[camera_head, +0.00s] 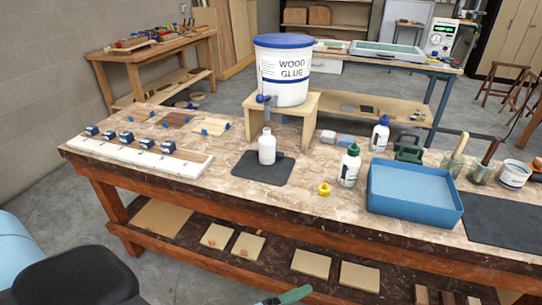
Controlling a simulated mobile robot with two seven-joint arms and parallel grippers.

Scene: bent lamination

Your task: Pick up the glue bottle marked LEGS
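Three small bottles stand upright on the marbled workbench top (222,178). One white bottle with a green cap (349,168) stands left of the blue tray. One white bottle with a blue cap (380,136) stands behind the tray. A plain white bottle (267,148) stands on a dark mat below the tap of the wood glue bucket. The labels on the capped bottles are too small to read, so I cannot tell which is marked LEGS. Neither gripper shows clearly.
The wood glue bucket (283,75) sits on a wooden stand (291,124). A yellow ring-like piece (323,189) lies near the green-capped bottle. The blue tray (414,200), brush cups (452,166) and a white tub (514,174) fill the right. Clamped strips (140,153) lie left.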

